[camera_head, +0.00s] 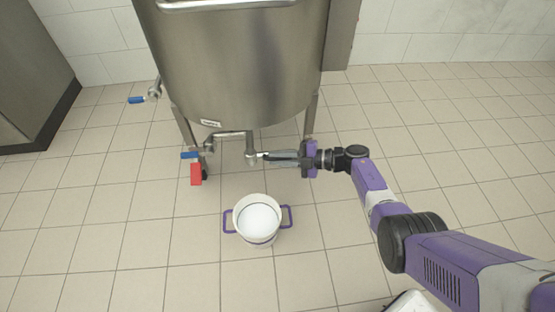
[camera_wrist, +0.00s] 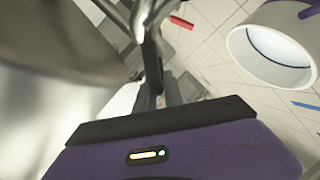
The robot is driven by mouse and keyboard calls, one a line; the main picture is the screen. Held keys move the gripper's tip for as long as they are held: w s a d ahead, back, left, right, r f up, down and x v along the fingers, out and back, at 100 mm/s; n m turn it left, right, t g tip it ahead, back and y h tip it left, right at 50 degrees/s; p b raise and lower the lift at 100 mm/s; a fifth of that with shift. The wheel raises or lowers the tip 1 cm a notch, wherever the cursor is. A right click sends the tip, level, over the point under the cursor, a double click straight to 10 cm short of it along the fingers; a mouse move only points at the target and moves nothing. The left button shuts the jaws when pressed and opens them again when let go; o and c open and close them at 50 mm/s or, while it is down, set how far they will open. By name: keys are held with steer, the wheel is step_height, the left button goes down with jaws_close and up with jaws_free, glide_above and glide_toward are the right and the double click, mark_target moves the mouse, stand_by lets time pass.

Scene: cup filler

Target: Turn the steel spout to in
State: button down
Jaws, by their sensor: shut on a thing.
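The steel spout (camera_head: 232,134) is a bent pipe low on the front of a large steel tank (camera_head: 240,70). In the head view it runs right from the valve and turns down at its right end. My gripper (camera_head: 266,156) reaches in from the right and is shut on the spout's down-turned end. In the wrist view the spout (camera_wrist: 145,18) comes in from the top to my fingers (camera_wrist: 152,70). The exact contact between fingers and pipe is partly hidden there.
A white bucket (camera_head: 258,222) with purple handles stands on the tiled floor in front of the spout. A red lever (camera_head: 196,174) and a blue lever (camera_head: 190,155) sit left of the spout. Another blue-handled valve (camera_head: 137,100) is further left. Tank legs (camera_head: 186,128) stand behind. Floor left is clear.

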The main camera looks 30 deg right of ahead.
stand_by(0.3)
steer(key=c, duration=1.5)
jaws_free()
steer(key=shift+o, duration=0.2)
steer(key=p+v, duration=0.2)
steer(key=v, duration=0.6)
steer(key=shift+p, duration=0.4)
